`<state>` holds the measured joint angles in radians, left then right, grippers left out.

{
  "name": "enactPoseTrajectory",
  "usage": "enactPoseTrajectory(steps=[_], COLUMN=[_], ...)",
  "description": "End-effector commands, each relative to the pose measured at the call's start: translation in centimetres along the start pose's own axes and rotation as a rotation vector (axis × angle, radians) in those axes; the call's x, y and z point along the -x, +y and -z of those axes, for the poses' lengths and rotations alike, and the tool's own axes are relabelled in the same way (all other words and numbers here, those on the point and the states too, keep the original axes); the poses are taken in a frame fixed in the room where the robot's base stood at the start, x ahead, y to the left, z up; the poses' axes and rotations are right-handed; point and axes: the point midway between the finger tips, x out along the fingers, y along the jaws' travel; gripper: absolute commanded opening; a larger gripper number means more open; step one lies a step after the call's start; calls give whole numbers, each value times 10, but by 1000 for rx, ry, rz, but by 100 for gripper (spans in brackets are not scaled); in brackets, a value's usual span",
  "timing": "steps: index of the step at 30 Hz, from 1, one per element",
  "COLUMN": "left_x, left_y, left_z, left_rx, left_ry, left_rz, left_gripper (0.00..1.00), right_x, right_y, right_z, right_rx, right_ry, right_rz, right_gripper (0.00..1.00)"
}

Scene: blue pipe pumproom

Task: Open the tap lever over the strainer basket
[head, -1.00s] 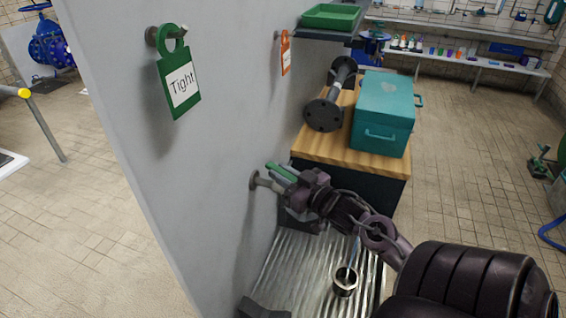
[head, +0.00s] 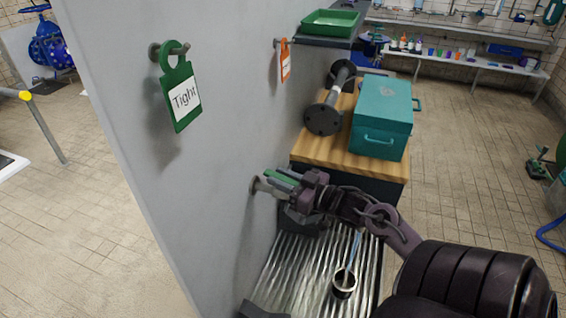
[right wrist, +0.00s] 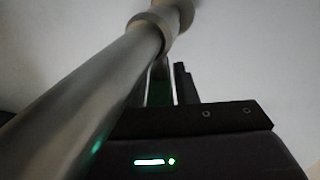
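The tap's round wall fitting (head: 256,184) comes out of the grey wall in the head view. Its green lever (head: 280,174) lies at my right gripper (head: 277,180), whose fingers are beside or against it. The gripper hides most of the tap body, and I cannot tell if it is closed on the lever. In the right wrist view a thick metal pipe (right wrist: 95,95) crosses close by, with dim green near my dark fingertips (right wrist: 172,85). The small strainer basket (head: 344,284) stands on the ribbed metal drainer, with a thin pale-blue streak, like water, above it. My left gripper is out of view.
The ribbed drainer (head: 300,268) sits against the wall. Behind it a wooden-topped cabinet (head: 330,155) holds a teal toolbox (head: 380,120) and a flanged pipe (head: 325,115). A green "Tight" tag (head: 183,97) and an orange tag (head: 285,62) hang on the wall.

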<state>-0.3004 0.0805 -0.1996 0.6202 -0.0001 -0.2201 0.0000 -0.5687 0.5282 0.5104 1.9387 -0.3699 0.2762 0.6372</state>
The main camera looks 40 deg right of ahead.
Motion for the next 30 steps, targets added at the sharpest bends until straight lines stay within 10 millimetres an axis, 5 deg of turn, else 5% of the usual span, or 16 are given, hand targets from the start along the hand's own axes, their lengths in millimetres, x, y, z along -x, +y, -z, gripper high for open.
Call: enactPoseTrajectory(steps=[3,13,30], left_x=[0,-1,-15], left_y=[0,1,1], left_z=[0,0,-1], left_rx=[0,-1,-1], left_ry=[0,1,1], left_rz=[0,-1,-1], left_gripper=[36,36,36], right_x=[0,4,76], right_y=[0,0,0], right_z=[-1,-3,-2], right_rx=[-1,-3,-2], right_ry=[-2,-6,-5], right_rz=[0,0,1], right_gripper=[42,42,42])
